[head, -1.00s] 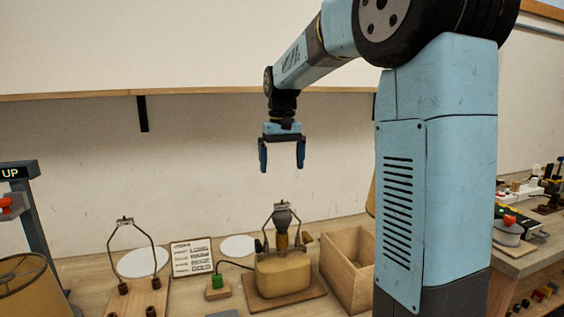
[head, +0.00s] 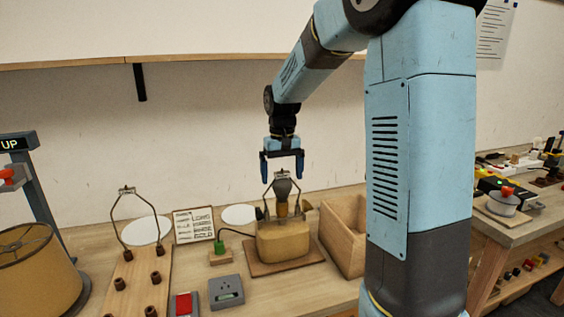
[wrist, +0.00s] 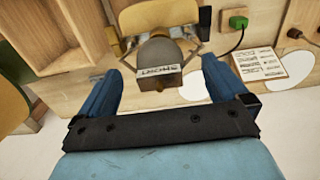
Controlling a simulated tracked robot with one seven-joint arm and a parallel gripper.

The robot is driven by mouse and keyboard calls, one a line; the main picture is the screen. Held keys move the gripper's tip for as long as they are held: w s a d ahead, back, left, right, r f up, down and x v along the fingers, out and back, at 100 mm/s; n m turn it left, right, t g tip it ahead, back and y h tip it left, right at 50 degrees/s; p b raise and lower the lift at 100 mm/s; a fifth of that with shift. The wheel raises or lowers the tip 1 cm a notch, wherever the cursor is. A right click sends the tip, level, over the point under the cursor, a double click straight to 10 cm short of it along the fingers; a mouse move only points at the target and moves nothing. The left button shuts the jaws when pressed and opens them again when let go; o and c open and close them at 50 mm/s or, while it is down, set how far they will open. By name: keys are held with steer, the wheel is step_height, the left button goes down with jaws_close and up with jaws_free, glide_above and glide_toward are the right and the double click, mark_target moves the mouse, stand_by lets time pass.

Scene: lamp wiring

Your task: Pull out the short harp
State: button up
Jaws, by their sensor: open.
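The short harp (head: 281,173) is a thin metal loop around the grey bulb-shaped part (head: 283,187) atop the lamp with a yellowish body (head: 283,240). My gripper (head: 282,178) points down just above it, open and empty. Its fingertips flank the harp's top. In the wrist view my gripper (wrist: 160,66) has one blue finger on each side of the harp's labelled top (wrist: 160,72), with a gap to both. The label is too blurred to read surely. The harp's feet show as small dark pieces beside the socket.
A taller harp (head: 125,192) stands on a wooden peg board (head: 136,280) at left, near a lampshade (head: 36,268). A card (head: 194,225) leans behind. An open wooden box (head: 340,240) is close at right. A green plug (head: 219,246) and grey box (head: 226,292) are left of the lamp.

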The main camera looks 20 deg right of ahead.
steer(key=shift+f, duration=0.45)
steer(key=c, duration=1.1)
steer(key=shift+o, duration=0.2)
steer(key=shift+r, duration=0.6)
steer(key=c, duration=0.3)
steer(key=shift+c, duration=0.2)
steer(key=shift+r, duration=0.4)
jaws_close()
steer(key=shift+r, duration=2.65)
